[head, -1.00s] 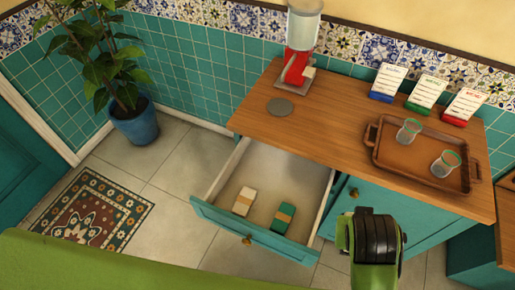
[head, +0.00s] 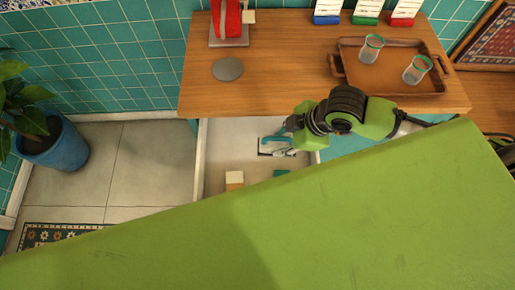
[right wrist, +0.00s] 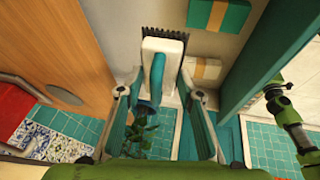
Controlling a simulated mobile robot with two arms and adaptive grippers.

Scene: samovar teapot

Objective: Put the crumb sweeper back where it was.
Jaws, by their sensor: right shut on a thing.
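The crumb sweeper (head: 272,152) shows in the head view as a white and dark head with a teal handle, over the back right of the open drawer (head: 200,165). In the right wrist view the crumb sweeper (right wrist: 158,46) has a white body, dark bristles and a teal handle between the fingers. My right gripper (head: 286,137) is shut on the handle; its fingers also show in the right wrist view (right wrist: 160,80). I cannot tell whether the sweeper touches the drawer floor.
The drawer also holds a cream banded block (head: 234,178) and a teal one (head: 281,173). My green body hides the drawer front. On the counter (head: 290,70) stand a tray (head: 395,87) with two glasses, a grey disc (head: 228,69), a red device (head: 226,20) and several cards.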

